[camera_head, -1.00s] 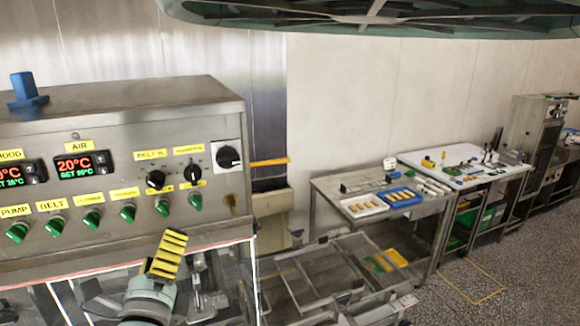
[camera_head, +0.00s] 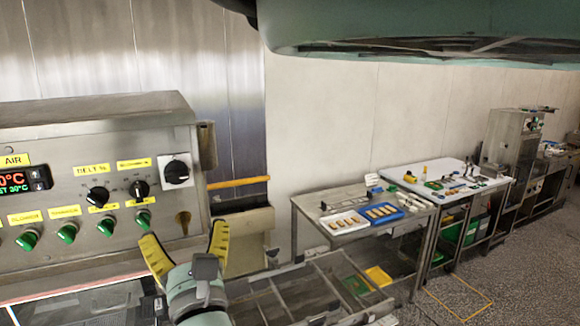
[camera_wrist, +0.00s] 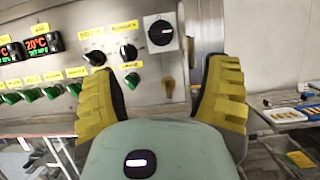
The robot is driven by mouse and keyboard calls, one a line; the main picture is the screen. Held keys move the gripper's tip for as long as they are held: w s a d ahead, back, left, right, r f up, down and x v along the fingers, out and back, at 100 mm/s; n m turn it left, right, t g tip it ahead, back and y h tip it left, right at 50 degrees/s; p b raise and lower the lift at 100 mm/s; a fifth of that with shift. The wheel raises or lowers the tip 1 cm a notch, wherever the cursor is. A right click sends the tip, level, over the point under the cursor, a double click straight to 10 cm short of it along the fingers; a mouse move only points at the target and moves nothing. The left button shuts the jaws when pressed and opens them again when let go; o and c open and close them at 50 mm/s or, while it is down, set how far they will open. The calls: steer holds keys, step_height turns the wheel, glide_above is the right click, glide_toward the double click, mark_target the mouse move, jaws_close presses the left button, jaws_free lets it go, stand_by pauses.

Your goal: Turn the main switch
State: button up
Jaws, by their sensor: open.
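A large black rotary switch on a white square plate (camera_head: 177,171) is at the upper right of the steel control panel (camera_head: 70,190). It also shows in the wrist view (camera_wrist: 161,32), its handle roughly level. I take it as the main switch; no label on it is readable. My gripper (camera_head: 185,238) has yellow ribbed fingers spread wide, with nothing between them. It is in front of the panel's lower right part, apart from the switch and below it in the head view. In the wrist view the switch is above and between the fingertips (camera_wrist: 160,72).
Two smaller black knobs (camera_head: 98,197) (camera_head: 139,190) and a row of green knobs (camera_head: 66,232) are left of the switch. A brass-coloured part (camera_head: 183,221) sits below it. A steel frame (camera_head: 290,295) and a side table (camera_head: 345,232) stand to the right.

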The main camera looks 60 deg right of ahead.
mark_target(178, 179)
steer(key=p+x, duration=0.6)
steer(key=x, duration=0.6)
steer(key=shift+r, duration=0.15)
steer(key=shift+w+d+r+p, duration=0.1)
steer(key=shift+w+d+p, duration=0.35)
steer(key=shift+w, duration=0.2)
steer(key=shift+s, duration=0.1)
steer(key=c, duration=1.2)
